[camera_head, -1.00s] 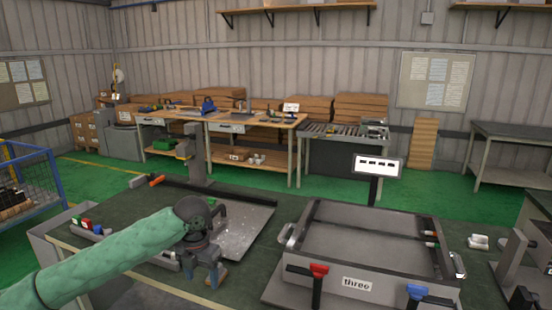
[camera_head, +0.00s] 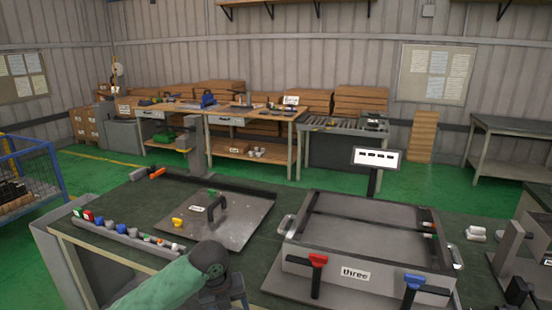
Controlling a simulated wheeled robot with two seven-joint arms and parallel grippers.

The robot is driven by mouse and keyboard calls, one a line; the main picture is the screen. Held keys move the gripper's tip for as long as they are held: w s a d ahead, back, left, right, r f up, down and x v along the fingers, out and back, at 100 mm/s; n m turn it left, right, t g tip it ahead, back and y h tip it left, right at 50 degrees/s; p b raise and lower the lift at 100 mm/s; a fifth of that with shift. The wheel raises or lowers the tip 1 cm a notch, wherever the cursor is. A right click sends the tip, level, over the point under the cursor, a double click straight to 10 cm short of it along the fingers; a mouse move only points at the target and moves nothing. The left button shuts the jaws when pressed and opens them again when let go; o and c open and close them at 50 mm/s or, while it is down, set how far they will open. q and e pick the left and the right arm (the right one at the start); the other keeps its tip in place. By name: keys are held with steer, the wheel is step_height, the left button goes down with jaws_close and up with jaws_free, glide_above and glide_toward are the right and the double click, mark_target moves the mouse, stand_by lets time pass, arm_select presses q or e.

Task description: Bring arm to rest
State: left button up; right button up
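My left arm, in a green sleeve, comes in from the bottom edge of the head view. My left gripper (camera_head: 226,303) is at the bottom, cut off by the frame edge, in front of the table's front side. Its fingertips are out of sight, so I cannot tell whether it is open or holds anything. My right gripper is not in view.
A metal plate (camera_head: 240,227) with a black handle (camera_head: 217,208) lies on the dark table. A row of small coloured parts (camera_head: 115,230) is at left. A grey box fixture labelled three (camera_head: 368,257), with red (camera_head: 317,260) and blue (camera_head: 415,281) clamp handles, stands at right.

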arm_select(q)
steer(key=s+d+f+n+t+h, duration=0.1)
steer(key=s+d+f+n+h, duration=0.1)
steer(key=s+d+f+n, duration=0.35)
steer(key=s+a+f+n+t+y, duration=0.1)
steer(key=s+a+f+n, duration=0.3)
steer(key=s+n, duration=0.45)
steer(key=s+a+f+n+y, duration=0.2)
steer(key=s+a+f+n, duration=0.1)
steer(key=s+a+n, duration=0.5)
steer(key=s+a+f+n+t+y, duration=0.1)
steer(key=s+a+f+n, duration=0.2)
steer(key=s+n, duration=0.5)
steer(key=d+f+g, duration=0.1)
steer(key=d+f, duration=0.1)
steer(key=f, duration=1.2)
steer(key=s+d+f+n+g, duration=0.1)
steer(key=d+f, duration=0.2)
steer(key=f, duration=1.1)
steer(key=shift+s+f+g+h, duration=0.15)
steer(key=shift+f+g+h, duration=0.15)
steer(key=shift+f+h, duration=0.1)
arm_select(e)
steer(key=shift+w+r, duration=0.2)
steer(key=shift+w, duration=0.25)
